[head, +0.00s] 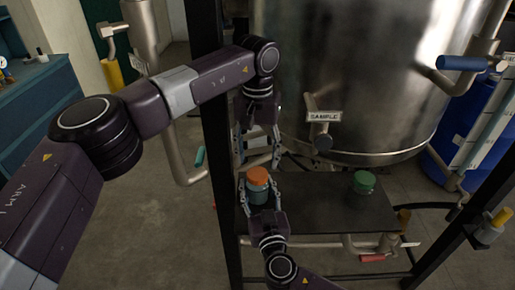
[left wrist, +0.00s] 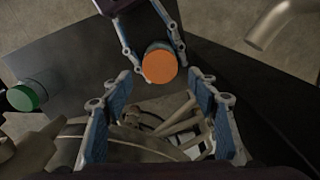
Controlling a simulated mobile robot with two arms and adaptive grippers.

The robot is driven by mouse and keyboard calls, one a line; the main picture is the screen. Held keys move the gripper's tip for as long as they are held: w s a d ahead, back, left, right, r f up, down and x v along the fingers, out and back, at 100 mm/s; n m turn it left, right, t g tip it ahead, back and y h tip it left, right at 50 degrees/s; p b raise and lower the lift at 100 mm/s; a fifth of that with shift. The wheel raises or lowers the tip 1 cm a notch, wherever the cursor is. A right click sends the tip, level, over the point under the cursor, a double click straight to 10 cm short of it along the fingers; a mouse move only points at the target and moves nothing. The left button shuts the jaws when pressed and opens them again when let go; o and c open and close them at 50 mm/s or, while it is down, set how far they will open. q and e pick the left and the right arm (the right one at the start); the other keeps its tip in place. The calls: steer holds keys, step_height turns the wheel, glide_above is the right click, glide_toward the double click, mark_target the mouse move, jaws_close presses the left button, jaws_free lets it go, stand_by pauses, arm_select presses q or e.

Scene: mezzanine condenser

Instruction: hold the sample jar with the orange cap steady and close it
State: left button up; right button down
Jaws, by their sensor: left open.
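The sample jar (head: 258,196) stands upright at the left end of the dark shelf (head: 318,215). Its orange cap (head: 257,177) sits on top; I cannot tell how tight it is. In the left wrist view the orange cap (left wrist: 160,67) hides most of the jar. My right gripper (head: 258,188) comes from the near side with its fingers on both sides of the jar, seemingly closed on its body below the cap. My left gripper (head: 257,160) points down above the cap, open and empty; its fingers (left wrist: 160,88) are apart from the cap.
A green-capped jar (head: 364,182) stands on the shelf to the right. A steel tank (head: 360,70) with a sample valve (head: 322,118) rises close behind. A dark post (head: 217,150) stands just left of the shelf. Pipes with coloured handles surround it. The shelf between the jars is clear.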

arm_select(q)
steer(key=n, duration=0.5)
steer(key=shift+r, duration=0.2)
steer(key=n, duration=0.3)
steer(key=shift+r, duration=0.1)
steer(key=n, duration=0.6)
steer(key=shift+r, duration=0.2)
steer(key=n, duration=0.5)
steer(key=shift+r, duration=0.15)
steer(key=n, duration=0.3)
steer(key=shift+r, duration=0.1)
steer(key=n, duration=0.6)
steer(key=shift+r+n, duration=0.2)
steer(key=shift+n, duration=0.1)
steer(key=n, duration=0.4)
steer(key=shift+r+n, duration=0.15)
steer(key=shift+n, duration=0.25)
steer(key=n, duration=0.4)
steer(key=shift+r+n, duration=0.15)
steer(key=shift+n, duration=0.25)
steer(key=n, duration=0.4)
steer(key=shift+r+n, duration=0.1)
steer(key=shift+n, duration=0.2)
steer(key=n, duration=0.4)
steer(key=shift+r+n, duration=0.15)
steer(key=shift+n, duration=0.25)
